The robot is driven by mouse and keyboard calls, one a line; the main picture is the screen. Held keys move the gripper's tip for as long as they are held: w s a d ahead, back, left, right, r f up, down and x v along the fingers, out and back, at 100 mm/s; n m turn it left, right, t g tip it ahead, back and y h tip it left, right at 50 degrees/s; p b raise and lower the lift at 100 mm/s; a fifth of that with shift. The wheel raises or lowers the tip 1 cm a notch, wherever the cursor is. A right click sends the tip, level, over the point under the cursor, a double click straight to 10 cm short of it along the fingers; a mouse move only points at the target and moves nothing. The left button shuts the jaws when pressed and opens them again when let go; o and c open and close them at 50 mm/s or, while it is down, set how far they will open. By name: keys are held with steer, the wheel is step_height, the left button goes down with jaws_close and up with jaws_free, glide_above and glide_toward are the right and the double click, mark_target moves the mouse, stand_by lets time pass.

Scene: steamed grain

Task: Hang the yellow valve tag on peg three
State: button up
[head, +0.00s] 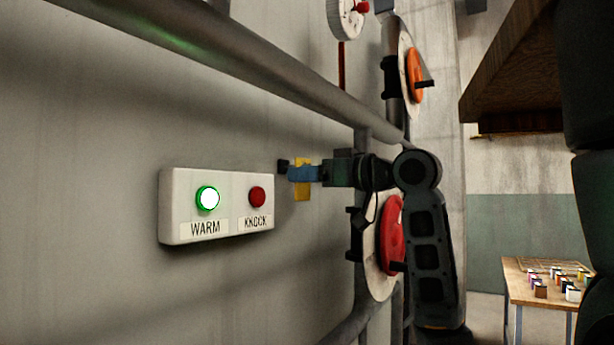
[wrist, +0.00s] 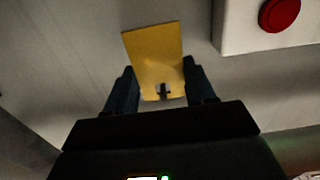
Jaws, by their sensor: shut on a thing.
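The yellow valve tag (head: 302,191) is held in my gripper (head: 294,173), in front of the grey wall. In the wrist view the flat yellow tag (wrist: 154,50) stands between the two dark fingers of my gripper (wrist: 160,75) and reaches past their tips. A small dark mark shows near the tag's lower edge; I cannot tell whether it is a hole or a fitting. A small black piece (head: 283,166) shows just left of the fingertips in the head view; I cannot tell if it is a peg. No peg number is readable.
A white button box (head: 216,234) with a lit green WARM button and a red button is on the wall left of my gripper. A thick pipe (head: 260,62) runs above. Red (head: 391,234) and orange (head: 414,75) discs are near my arm. A table (head: 540,293) stands far right.

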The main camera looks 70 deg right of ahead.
steer(key=shift+v, duration=1.4)
steer(key=shift+p+v, duration=0.6)
steer(key=shift+v, duration=2.35)
steer(key=shift+a, duration=0.1)
